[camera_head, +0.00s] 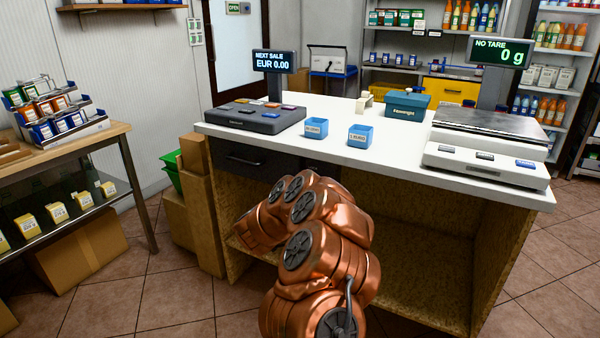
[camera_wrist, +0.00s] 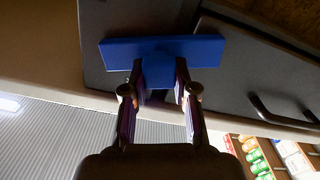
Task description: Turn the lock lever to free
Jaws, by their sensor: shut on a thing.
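In the wrist view, the lock lever (camera_wrist: 158,68) is a bright blue piece with a wide bar and a short stub. The bar lies crosswise in the picture, against a dark panel (camera_wrist: 105,75). My gripper (camera_wrist: 160,92) is shut on the stub, one finger on each side. In the head view my copper-coloured arm reaches to the counter front and hides my gripper and the lever. No marking for the free position can be read.
A dark drawer (camera_head: 240,160) sits under the white counter top (camera_head: 390,157); its curved handle (camera_wrist: 285,115) shows in the wrist view. The counter carries a register (camera_head: 256,117), two blue cups and a scale (camera_head: 485,150). Cardboard boxes (camera_head: 200,215) stand left of the counter.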

